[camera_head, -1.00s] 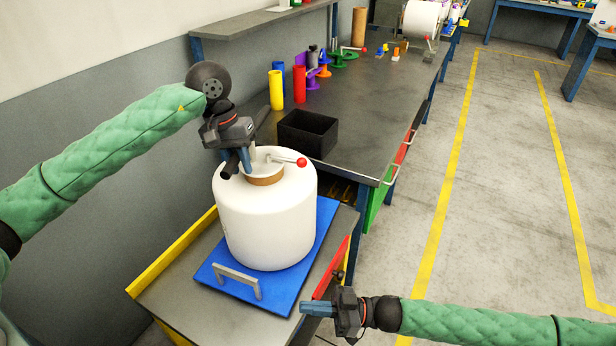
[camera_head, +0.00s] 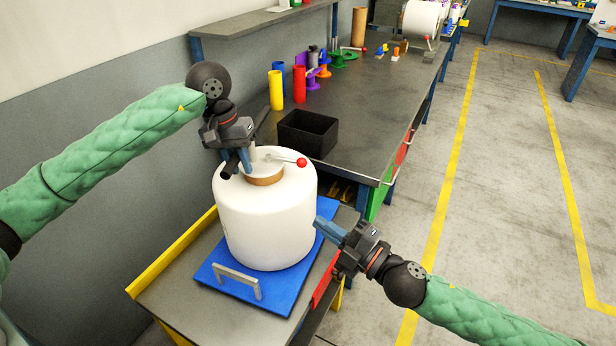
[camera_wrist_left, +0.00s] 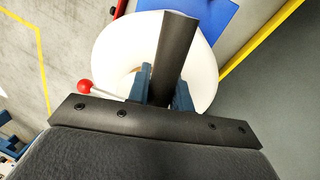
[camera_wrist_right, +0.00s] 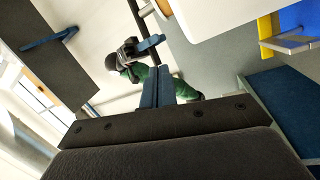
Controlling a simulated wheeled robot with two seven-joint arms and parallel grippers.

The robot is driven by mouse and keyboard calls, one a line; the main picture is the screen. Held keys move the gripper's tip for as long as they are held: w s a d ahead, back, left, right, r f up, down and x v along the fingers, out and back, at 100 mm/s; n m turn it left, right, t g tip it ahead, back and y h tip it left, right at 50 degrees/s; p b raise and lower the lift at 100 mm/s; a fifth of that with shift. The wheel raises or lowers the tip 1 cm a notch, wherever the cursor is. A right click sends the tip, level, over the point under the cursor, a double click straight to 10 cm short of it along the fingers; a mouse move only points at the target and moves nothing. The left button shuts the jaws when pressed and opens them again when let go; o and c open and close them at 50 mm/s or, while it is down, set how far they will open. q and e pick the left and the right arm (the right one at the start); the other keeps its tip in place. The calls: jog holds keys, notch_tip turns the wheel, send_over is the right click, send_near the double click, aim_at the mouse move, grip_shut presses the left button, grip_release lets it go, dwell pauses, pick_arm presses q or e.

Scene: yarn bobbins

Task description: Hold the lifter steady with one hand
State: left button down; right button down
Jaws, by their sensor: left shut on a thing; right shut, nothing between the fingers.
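The lifter (camera_head: 252,151) stands in the brown core of a large white bobbin (camera_head: 265,225), its lever ending in a red ball (camera_head: 301,162). My left gripper (camera_head: 246,162) is shut on the lifter's upper part above the core. A dark bar (camera_wrist_left: 175,50) crosses the fingers in the left wrist view and partly hides the grip. The red ball (camera_wrist_left: 85,86) shows left of the fingers there. My right gripper (camera_head: 319,222) is shut and empty, with its fingertips close to the bobbin's right side; I cannot tell whether they touch.
The bobbin stands on a blue board (camera_head: 232,296) with a grey handle, on a cart with a yellow side (camera_head: 172,252). Behind is a dark workbench (camera_head: 372,110) with a black box (camera_head: 307,133) and coloured tubes (camera_head: 299,84). The floor at the right is clear.

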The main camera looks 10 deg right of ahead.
jog(key=w+d+n+t+h, duration=0.2)
jog(key=h, duration=0.1)
jog(key=shift+w+d+f+n, duration=0.1)
jog(key=shift+w+d+n, duration=0.1)
jog(key=shift+d+n, duration=0.1)
jog(key=shift+w+d+r+x, duration=0.1)
jog(key=shift+w+d+x, duration=0.25)
jog(key=shift+x, duration=1.75)
jog(key=shift+w+d+r+x, duration=0.1)
jog(key=shift+w+d+x, duration=0.3)
jog(key=shift+x, duration=1.7)
jog(key=shift+w+d+r+x, duration=0.1)
jog(key=shift+d+x, duration=0.4)
jog(key=shift+x, duration=1.6)
jog(key=shift+w+d+r+n+g+y, duration=0.1)
jog(key=shift+w+d+n+g+y, duration=0.2)
jog(key=shift+w, duration=0.2)
jog(key=shift+w+d+r+n+g+y, duration=0.1)
jog(key=shift+w+d+n+g+y, duration=0.1)
jog(key=shift+w+d+n+y, duration=0.25)
jog(key=shift+w+a, duration=0.1)
jog(key=shift+a, duration=0.05)
